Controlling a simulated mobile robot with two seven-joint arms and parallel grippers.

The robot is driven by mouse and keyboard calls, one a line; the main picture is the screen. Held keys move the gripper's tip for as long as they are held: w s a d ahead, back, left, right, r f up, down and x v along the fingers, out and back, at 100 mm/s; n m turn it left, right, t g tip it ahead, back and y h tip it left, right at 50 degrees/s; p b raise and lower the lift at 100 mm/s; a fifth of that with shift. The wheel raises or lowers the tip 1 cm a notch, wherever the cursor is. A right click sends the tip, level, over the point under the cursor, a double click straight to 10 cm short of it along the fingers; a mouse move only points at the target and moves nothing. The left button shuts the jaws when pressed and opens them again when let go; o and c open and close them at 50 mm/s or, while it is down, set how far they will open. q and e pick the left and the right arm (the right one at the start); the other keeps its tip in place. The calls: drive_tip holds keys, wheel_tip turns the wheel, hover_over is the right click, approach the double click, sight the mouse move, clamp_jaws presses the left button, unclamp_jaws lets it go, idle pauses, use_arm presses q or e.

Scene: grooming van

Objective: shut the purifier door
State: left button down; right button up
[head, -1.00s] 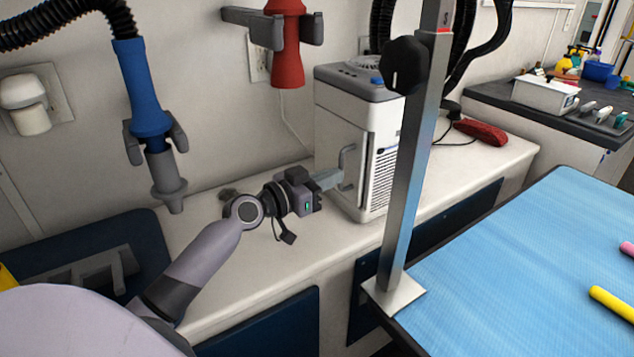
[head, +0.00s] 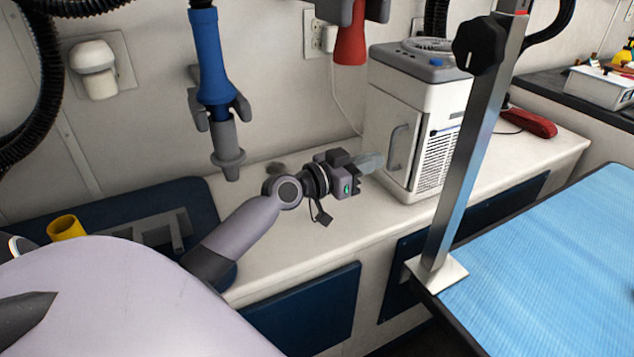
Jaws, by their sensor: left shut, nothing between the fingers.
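The purifier (head: 400,110) is a white box with a grey top and a slatted side, standing on the white counter. Its door (head: 385,125) is the plain face on the left, with a grey upright handle (head: 397,150). The door looks flush with the casing or nearly so; a small gap cannot be ruled out. My left gripper (head: 376,162) is shut and empty, its fingers pointing right, with the tips just left of the handle. Whether they touch the door cannot be told. My right gripper is not in view.
A grey metal post (head: 465,150) stands in front of the purifier's right side, at the corner of a blue-topped table (head: 550,240). A blue dryer nozzle (head: 212,80) hangs left of the purifier. The counter (head: 310,250) before my left gripper is clear.

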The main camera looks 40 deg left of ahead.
use_arm(q)
drive_tip(key=d+v, duration=0.1)
drive_tip(key=v, duration=0.9)
drive_tip(key=shift+s+b, duration=0.4)
drive_tip(key=shift+s, duration=0.05)
